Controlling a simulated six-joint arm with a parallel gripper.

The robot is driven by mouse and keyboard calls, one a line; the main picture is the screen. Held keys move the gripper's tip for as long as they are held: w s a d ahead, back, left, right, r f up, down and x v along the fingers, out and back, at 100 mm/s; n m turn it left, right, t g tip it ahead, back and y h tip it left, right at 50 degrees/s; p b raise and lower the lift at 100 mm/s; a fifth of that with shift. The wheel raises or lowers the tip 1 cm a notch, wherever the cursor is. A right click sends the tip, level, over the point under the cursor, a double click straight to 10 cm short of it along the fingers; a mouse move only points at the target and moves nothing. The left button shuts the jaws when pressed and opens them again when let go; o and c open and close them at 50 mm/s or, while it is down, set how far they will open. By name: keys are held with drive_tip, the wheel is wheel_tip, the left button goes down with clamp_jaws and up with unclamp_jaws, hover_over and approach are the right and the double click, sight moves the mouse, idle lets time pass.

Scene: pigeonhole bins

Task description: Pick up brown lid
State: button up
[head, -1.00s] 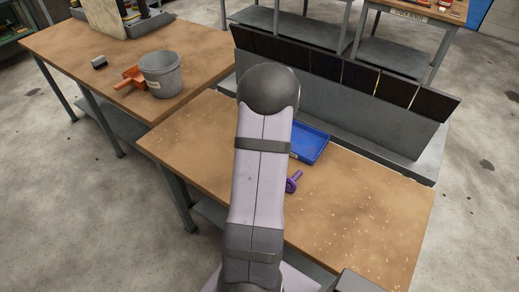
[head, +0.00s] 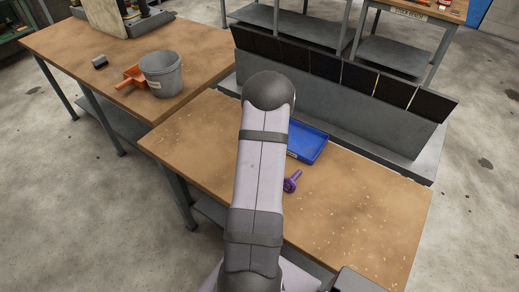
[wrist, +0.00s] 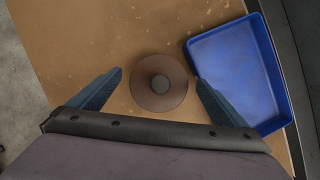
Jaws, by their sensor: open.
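The brown lid (wrist: 143,92) is round with a knob in its middle and lies on the wooden bench in the wrist view. My gripper (wrist: 158,82) is open, its two blue fingers on either side of the lid's near part, with nothing between them held. I cannot tell the height of the fingers above the bench.
A blue tray (wrist: 278,110) lies close to the right finger; it also shows in the head view (head: 322,146). Dark bins (head: 357,76) line the back. The bench's right part is mostly clear.

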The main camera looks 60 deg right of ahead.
drive_tip(key=c, duration=1.1)
drive_tip(key=shift+r, duration=0.1)
wheel_tip(320, 180, up, 10)
drive_tip(key=shift+f+b, duration=0.1)
drive_tip(key=shift+b, duration=0.65)
